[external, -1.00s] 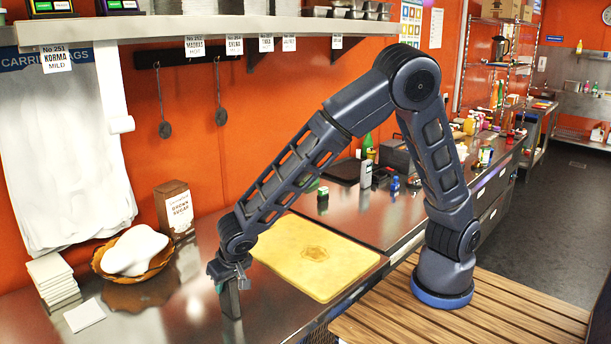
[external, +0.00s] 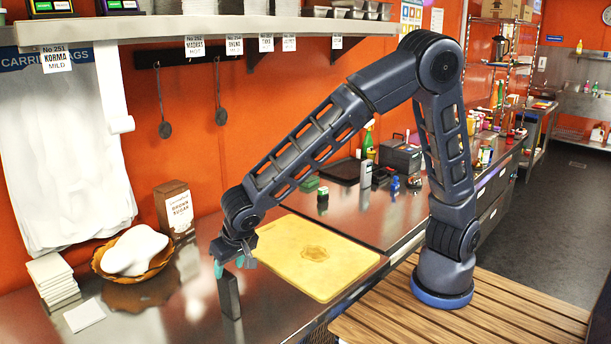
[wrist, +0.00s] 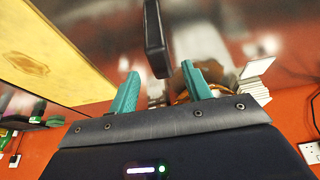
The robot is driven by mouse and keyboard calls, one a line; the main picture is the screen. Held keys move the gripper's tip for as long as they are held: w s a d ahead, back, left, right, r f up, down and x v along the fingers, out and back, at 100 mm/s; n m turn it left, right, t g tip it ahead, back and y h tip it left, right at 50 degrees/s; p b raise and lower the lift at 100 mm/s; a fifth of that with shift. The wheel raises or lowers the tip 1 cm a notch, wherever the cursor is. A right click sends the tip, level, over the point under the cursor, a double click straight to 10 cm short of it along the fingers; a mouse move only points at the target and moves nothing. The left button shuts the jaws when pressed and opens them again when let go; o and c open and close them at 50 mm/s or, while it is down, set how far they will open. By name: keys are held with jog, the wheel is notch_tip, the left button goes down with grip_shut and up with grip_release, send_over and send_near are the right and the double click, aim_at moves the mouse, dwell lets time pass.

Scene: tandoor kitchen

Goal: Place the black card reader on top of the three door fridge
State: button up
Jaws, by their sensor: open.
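The black card reader (external: 229,295) stands upright on its narrow end on the steel counter, in front of the cutting board. In the wrist view the card reader (wrist: 155,38) shows as a dark slab just beyond and between the fingertips. My gripper (external: 231,264) is over its top end with its teal fingers apart. In the wrist view my gripper (wrist: 160,72) is open with nothing clamped between the fingers. I cannot make out for sure which unit is the three door fridge.
A yellow cutting board (external: 315,257) lies right of the reader. A basket (external: 133,266) with a white lump, a brown sugar box (external: 175,209) and stacked white napkins (external: 52,279) are to the left. A shelf (external: 200,27) hangs above. Bottles and small items crowd the counter behind.

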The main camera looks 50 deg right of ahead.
jog(key=shift+v, duration=2)
jog(key=w+d+r, duration=0.2)
jog(key=d+r, duration=0.2)
jog(key=d, duration=0.6)
jog(key=w+d+r+g, duration=0.1)
jog(key=w+d+r, duration=0.2)
jog(key=d, duration=0.8)
jog(key=w+d+r, duration=0.2)
jog(key=d+r, duration=0.2)
jog(key=d, duration=0.6)
jog(key=s+d+r, duration=0.1)
jog(key=s+d, duration=0.7)
jog(key=d, duration=0.3)
jog(key=s+d+r+t, duration=0.1)
jog(key=s+d, duration=0.7)
jog(key=d, duration=0.4)
jog(key=shift+s+r, duration=0.2)
jog(key=shift+r, duration=0.1)
